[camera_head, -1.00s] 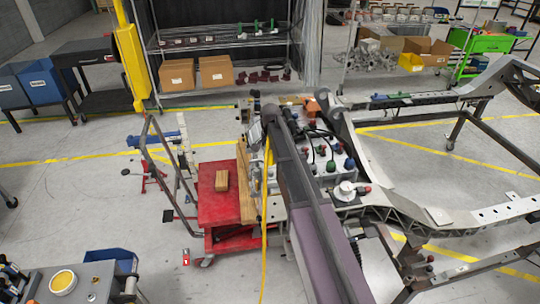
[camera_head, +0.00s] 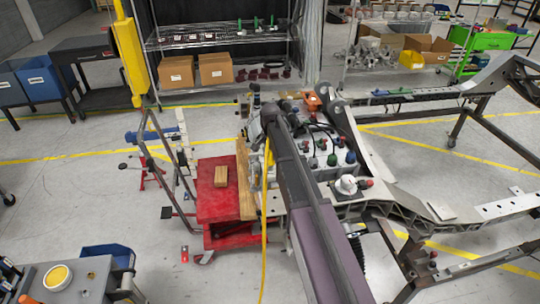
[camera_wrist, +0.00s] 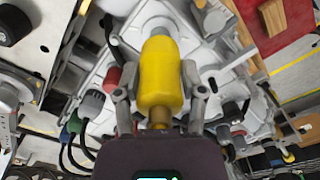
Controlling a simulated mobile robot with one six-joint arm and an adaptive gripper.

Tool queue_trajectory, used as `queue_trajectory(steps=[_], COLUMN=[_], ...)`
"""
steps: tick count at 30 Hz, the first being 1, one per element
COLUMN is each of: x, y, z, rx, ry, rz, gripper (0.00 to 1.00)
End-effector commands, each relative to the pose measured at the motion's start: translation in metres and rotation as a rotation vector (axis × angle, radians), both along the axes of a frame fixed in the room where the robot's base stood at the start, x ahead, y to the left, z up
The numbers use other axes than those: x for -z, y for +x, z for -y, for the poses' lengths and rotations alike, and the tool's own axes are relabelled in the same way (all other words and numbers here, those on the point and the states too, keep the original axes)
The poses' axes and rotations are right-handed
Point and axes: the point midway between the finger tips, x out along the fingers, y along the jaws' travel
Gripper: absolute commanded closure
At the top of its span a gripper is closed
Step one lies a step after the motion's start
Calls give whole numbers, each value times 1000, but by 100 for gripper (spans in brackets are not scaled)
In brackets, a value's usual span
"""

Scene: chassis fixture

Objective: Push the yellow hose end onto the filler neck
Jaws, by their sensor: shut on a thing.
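The yellow hose end (camera_wrist: 160,72) is a smooth yellow sleeve with a brass-coloured fitting at its near end. My gripper (camera_wrist: 160,90) is shut on it, one finger on each side. Beyond its far end is a grey round neck (camera_wrist: 165,22) on the light grey casting; I take this for the filler neck. The hose end lines up roughly with it, but I cannot tell whether they touch. In the head view the yellow hose (camera_head: 264,215) hangs beside my arm down to the floor. My arm hides the gripper and the neck there.
Coloured caps and black cables crowd the casting (camera_wrist: 95,100) around my gripper. A red cart (camera_head: 215,205) with a wooden block (camera_head: 221,176) stands left of the casting. The metal chassis frame (camera_head: 440,212) extends right. Open floor lies at left.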

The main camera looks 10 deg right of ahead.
Motion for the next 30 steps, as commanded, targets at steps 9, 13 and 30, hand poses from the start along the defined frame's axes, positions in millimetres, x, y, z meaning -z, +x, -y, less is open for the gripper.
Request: queue_trajectory(steps=[9,13,30], x=[3,7,22], y=[0,0,0], z=[0,0,0], rx=[0,0,0], ry=[0,0,0], rz=[0,0,0], gripper=[100,100,100])
